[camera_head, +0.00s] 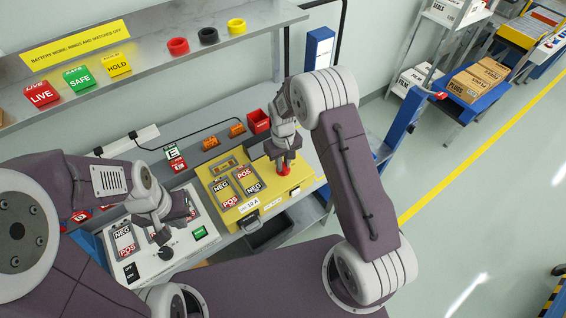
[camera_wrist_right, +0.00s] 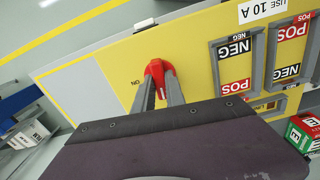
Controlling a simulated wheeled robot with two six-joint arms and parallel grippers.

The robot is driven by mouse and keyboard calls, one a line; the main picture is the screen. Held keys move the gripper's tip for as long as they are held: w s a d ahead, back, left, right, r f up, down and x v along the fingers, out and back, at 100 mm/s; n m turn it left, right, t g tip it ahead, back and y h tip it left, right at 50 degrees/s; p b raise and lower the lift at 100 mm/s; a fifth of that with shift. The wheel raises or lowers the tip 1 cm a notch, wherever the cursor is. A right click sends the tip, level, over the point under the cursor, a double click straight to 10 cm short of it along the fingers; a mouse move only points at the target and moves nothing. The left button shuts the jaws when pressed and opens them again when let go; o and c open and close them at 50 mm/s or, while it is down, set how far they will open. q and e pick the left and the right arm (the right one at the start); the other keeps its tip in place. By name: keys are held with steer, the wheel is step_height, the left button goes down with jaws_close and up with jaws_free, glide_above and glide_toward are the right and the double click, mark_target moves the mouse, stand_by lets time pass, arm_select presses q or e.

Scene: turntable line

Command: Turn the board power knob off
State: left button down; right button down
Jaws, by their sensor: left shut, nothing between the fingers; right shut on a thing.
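The red knob (camera_head: 284,170) sits on the yellow board (camera_head: 268,203), towards its right end. My right gripper (camera_head: 283,161) is over it, and in the right wrist view the fingers (camera_wrist_right: 158,92) are shut on either side of the red knob (camera_wrist_right: 157,69). An "ON" mark is printed beside the knob in that view; which way the knob points is hard to tell. My left gripper (camera_head: 159,234) is shut and empty, above the white board (camera_head: 180,262), close to a black knob (camera_head: 166,253). Whether it touches that knob cannot be told.
Both boards carry framed NEG and POS slots. A red bin (camera_head: 258,121) and orange blocks (camera_head: 237,129) stand behind the yellow board. A shelf (camera_head: 140,58) with LIVE, SAFE and HOLD signs runs above. A dark tray (camera_head: 270,233) is below the front edge.

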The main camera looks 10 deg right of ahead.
steer(key=shift+n, duration=0.7)
steer(key=c, duration=1.4)
jaws_free()
step_height(320, 180, up, 9)
steer(key=shift+r+b, duration=0.1)
steer(key=shift+b, duration=0.4)
steer(key=s+d+r+m+t, duration=0.1)
steer(key=s+d+r, duration=0.2)
steer(key=s+r, duration=0.35)
steer(key=shift+s+d+f+m, duration=0.25)
steer(key=shift+s+f+m, duration=0.5)
steer(key=shift+s, duration=1.15)
steer(key=shift+s+d+f+m, duration=0.2)
steer(key=shift+s+f+m, duration=0.25)
steer(key=shift+s+f, duration=1.05)
steer(key=shift+s+d+f+m, duration=0.25)
steer(key=shift+s+f+m, duration=0.3)
steer(key=shift+s, duration=1.75)
